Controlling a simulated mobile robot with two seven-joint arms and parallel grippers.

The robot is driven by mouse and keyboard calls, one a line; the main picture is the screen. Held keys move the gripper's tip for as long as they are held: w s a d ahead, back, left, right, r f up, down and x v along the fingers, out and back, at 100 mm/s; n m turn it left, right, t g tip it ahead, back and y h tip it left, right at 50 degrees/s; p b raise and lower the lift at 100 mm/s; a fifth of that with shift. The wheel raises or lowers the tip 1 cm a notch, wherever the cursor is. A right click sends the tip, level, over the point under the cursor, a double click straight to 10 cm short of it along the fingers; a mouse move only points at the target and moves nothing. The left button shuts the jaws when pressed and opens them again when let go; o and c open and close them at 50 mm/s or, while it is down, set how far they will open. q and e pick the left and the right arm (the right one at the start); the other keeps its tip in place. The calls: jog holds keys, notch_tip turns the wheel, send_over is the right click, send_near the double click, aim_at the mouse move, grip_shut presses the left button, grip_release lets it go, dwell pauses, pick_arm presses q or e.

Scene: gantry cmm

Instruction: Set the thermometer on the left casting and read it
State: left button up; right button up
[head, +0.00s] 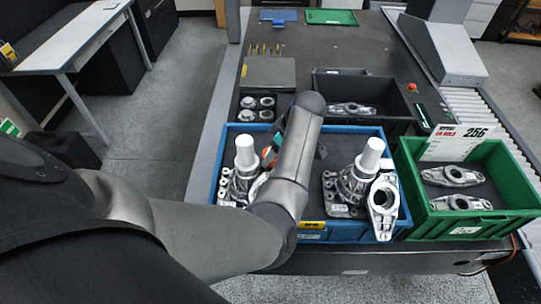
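The left casting (239,188) is a grey metal part in the left of a blue crate (340,236), with a white cylinder (245,151) upright on top. A similar casting (350,186) with a white cylinder (373,154) stands in the right of the crate. My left arm reaches over the crate between them. Its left gripper is mostly hidden behind the forearm, and its fingers cannot be made out. A small orange and dark item (267,155) shows beside the arm near the left casting; I cannot tell if it is the thermometer or is held. My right gripper is out of view.
An oval flange part (383,208) leans at the blue crate's front right. A black bin (393,98) stands behind.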

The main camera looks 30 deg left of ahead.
pick_arm(q)
jog(key=o, duration=1.4)
jog(key=shift+f, duration=0.1)
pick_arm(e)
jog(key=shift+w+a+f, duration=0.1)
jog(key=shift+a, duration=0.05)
